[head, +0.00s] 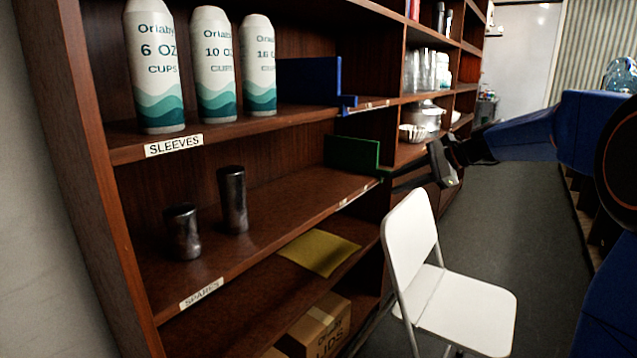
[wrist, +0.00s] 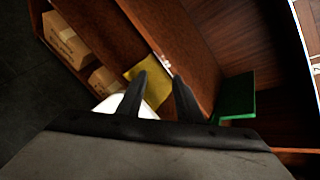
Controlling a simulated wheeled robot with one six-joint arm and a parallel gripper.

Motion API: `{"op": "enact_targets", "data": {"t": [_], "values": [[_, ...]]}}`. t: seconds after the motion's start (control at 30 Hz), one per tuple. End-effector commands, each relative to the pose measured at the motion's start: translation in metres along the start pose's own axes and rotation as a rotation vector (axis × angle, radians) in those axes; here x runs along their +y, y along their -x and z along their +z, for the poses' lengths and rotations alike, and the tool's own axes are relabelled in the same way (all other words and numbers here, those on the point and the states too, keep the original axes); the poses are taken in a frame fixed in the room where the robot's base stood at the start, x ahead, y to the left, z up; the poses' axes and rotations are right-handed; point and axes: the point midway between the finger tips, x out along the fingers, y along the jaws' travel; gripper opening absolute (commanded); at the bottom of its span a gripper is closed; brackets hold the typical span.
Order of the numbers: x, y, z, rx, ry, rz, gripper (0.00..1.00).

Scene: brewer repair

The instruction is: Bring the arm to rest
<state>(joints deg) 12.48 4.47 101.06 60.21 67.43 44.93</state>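My gripper (wrist: 158,82) shows in the wrist view with its two dark fingers apart and nothing between them. In the head view my gripper (head: 412,184) is at the right end of the shelves, in front of a green bracket (head: 352,155) on the middle shelf and above the white folding chair (head: 412,240). My blue arm reaches in from the right. In the wrist view the green bracket (wrist: 236,97) is to the right of the fingers, apart from them. A yellow cloth (wrist: 155,88) lies on a lower shelf beyond the fingertips.
Paper cup sleeves (head: 215,70) and a blue bracket (head: 310,80) stand on the upper shelf. Two metal cylinders (head: 233,200) stand on the shelf labelled spares. Cardboard boxes (head: 320,325) are at the bottom. The aisle floor (head: 520,200) behind the chair is clear.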

Motion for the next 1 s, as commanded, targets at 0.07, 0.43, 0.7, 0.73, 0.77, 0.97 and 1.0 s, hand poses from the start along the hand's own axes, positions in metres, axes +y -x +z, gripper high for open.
{"op": "enact_targets", "data": {"t": [0.07, 0.43, 0.7, 0.73, 0.77, 0.97, 1.0], "values": [[0.03, 0.006, 0.015, 0.04, 0.084, 0.037, 0.33], [0.166, 0.037, 0.048, 0.213, 0.475, 0.226, 0.33], [0.264, 0.065, 0.051, 0.319, 0.77, 0.377, 0.33], [0.274, 0.068, 0.051, 0.329, 0.803, 0.395, 0.33], [0.285, 0.071, 0.05, 0.339, 0.837, 0.412, 0.33], [0.353, 0.092, 0.041, 0.403, 1.058, 0.535, 0.33], [0.366, 0.096, 0.038, 0.414, 1.103, 0.561, 0.33]]}}
